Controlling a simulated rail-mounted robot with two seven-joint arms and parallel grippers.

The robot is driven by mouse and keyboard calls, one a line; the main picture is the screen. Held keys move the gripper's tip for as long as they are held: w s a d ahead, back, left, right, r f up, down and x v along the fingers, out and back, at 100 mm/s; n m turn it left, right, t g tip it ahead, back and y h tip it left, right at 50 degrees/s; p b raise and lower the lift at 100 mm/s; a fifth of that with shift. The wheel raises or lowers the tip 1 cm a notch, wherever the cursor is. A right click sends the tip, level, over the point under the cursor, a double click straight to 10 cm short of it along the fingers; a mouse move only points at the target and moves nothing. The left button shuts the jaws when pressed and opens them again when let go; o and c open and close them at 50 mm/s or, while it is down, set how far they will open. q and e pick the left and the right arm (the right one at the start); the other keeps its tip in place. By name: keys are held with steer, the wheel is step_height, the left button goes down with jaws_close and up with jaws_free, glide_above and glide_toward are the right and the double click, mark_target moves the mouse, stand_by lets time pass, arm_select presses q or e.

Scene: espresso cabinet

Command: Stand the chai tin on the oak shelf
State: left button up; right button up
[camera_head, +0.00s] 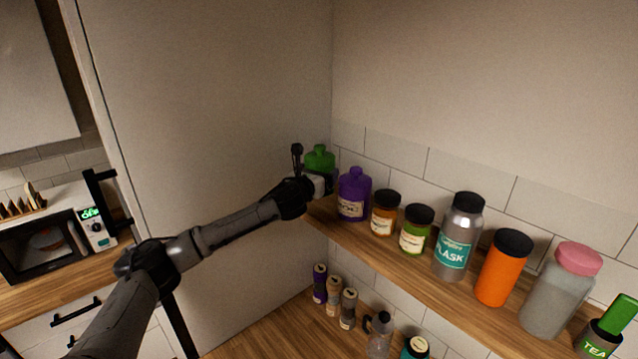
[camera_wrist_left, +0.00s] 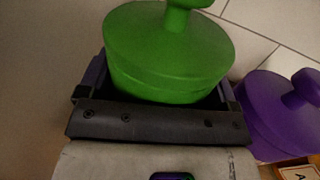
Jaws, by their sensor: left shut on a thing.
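A green tin (camera_head: 319,157) with a knobbed lid is at the far left end of the oak shelf (camera_head: 412,268), near the corner. Its label is hidden, so I cannot read whether it says chai. My left gripper (camera_head: 317,183) is shut on this tin, with the arm reaching in from the left. In the left wrist view the green lid (camera_wrist_left: 165,55) stands up between the fingers. The tin looks about upright; whether its base touches the shelf is hidden. My right gripper is not in view.
A purple canister (camera_head: 353,194) stands close right of the green tin. Further right stand an amber jar (camera_head: 385,213), a green jar (camera_head: 416,230), a flask (camera_head: 458,240), an orange tumbler (camera_head: 504,268), a pink-capped bottle (camera_head: 560,290) and a TEA tin (camera_head: 598,343). A tall panel (camera_head: 210,140) borders the left.

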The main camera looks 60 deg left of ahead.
arm_select(q)
steer(key=shift+f, duration=1.35)
steer(key=shift+f, duration=0.15)
steer(key=o, duration=0.9)
